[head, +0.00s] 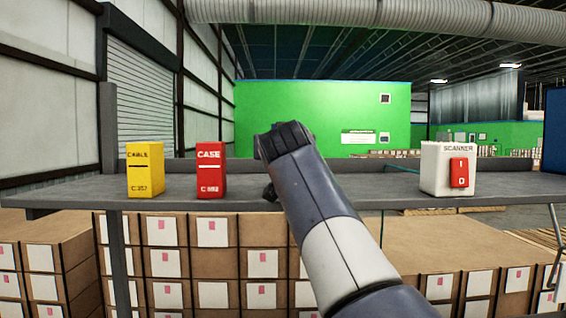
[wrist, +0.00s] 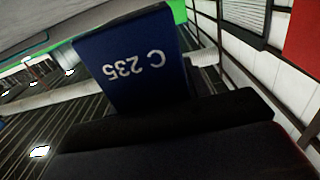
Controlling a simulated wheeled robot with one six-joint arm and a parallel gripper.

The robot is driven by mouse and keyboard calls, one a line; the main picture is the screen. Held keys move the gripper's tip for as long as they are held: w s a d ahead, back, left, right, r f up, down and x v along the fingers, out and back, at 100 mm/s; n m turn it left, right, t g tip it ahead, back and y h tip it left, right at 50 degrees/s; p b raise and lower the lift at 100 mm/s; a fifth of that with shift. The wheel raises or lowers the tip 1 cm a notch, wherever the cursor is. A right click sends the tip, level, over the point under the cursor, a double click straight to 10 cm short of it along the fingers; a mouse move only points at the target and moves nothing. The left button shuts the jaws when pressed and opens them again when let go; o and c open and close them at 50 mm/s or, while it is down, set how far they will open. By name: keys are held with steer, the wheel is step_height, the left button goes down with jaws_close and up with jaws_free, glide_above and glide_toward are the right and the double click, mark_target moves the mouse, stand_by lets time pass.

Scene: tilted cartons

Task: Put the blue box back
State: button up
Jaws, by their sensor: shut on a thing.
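The blue box (wrist: 135,62), marked C 235, shows large in the wrist view, with its lettering upside down there. My gripper (head: 269,191) is shut on it. In the head view my arm reaches up to the shelf and hides the blue box. Dark gripper parts fill the bottom of the wrist view. I cannot tell whether the box touches the shelf. The grey shelf (head: 330,190) runs across the head view.
On the shelf, a yellow CABLE box (head: 145,170) and a red CASE box (head: 211,170) stand upright left of my arm. A white SCANNER box (head: 447,168) with a red switch stands at the right. Bare shelf lies between arm and scanner. Cartons (head: 215,262) are stacked below.

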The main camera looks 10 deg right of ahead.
steer(key=shift+f, duration=1.7)
steer(key=o, duration=0.6)
steer(key=shift+f, duration=0.2)
steer(key=o, duration=0.5)
steer(key=shift+c, duration=0.2)
steer(key=shift+r, duration=0.1)
steer(key=shift+r, duration=0.15)
steer(key=shift+s+a+b, duration=0.1)
steer(key=shift+s+b, duration=0.25)
steer(key=shift+s, duration=0.05)
steer(key=s+a+b, duration=0.2)
steer(key=s+b, duration=0.2)
steer(key=s, duration=0.7)
